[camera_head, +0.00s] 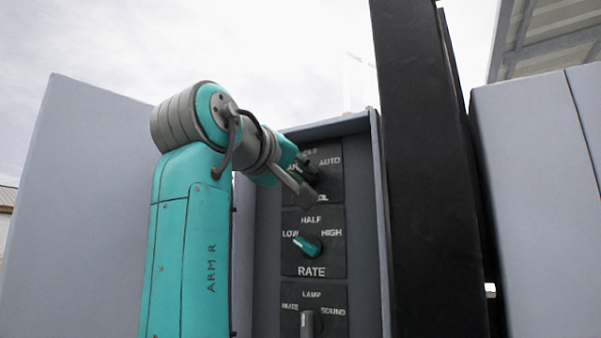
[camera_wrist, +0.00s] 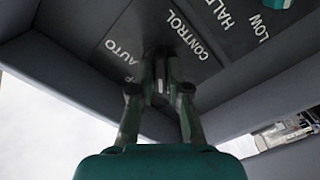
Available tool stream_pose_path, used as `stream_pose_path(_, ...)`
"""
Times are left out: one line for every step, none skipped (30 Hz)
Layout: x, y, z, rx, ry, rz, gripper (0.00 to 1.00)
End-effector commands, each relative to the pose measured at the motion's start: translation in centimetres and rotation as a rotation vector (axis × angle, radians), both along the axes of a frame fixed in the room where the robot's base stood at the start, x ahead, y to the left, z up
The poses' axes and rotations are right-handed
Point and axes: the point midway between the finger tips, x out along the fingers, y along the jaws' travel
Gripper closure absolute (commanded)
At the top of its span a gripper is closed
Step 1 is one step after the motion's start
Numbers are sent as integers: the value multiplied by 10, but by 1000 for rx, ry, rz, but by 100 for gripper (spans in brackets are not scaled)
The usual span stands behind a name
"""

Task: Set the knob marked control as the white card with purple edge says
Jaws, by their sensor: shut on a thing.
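The control panel (camera_head: 330,182) is the top plate in the recessed cabinet. Its AUTO label shows at the right; its other labels are partly covered by my gripper. My gripper (camera_head: 307,183) is at this plate, shut on the control knob. In the wrist view my gripper (camera_wrist: 160,84) has its two fingers on either side of the grey control knob (camera_wrist: 160,87), between the words CONTROL and AUTO. The knob is mostly hidden, and I cannot tell where it points. I see no white card with purple edge in either view.
A dark post (camera_head: 425,170) stands right of the cabinet. Cabinet side walls (camera_head: 376,210) border the panels closely.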

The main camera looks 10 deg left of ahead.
Motion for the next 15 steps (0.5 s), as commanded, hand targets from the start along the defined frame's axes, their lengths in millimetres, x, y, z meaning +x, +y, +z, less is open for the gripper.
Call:
stream_pose_path(0,0,-1,-29,14,0,100)
stream_pose_path(0,0,-1,-47,20,0,100)
stream_pose_path(0,0,-1,-70,29,0,100)
stream_pose_path(0,0,-1,-86,34,0,100)
stream_pose_path(0,0,-1,-101,40,0,100)
stream_pose_path(0,0,-1,-119,46,0,100)
stream_pose_path(0,0,-1,-132,51,0,100)
stream_pose_path(0,0,-1,-143,55,0,100)
stream_pose_path(0,0,-1,-157,60,0,100)
stream_pose_path(0,0,-1,-165,63,0,100)
stream_pose_path(0,0,-1,-174,66,0,100)
stream_pose_path(0,0,-1,-183,70,0,100)
stream_pose_path(0,0,-1,-189,72,0,100)
stream_pose_path(0,0,-1,-194,73,0,100)
stream_pose_path(0,0,-1,-200,76,0,100)
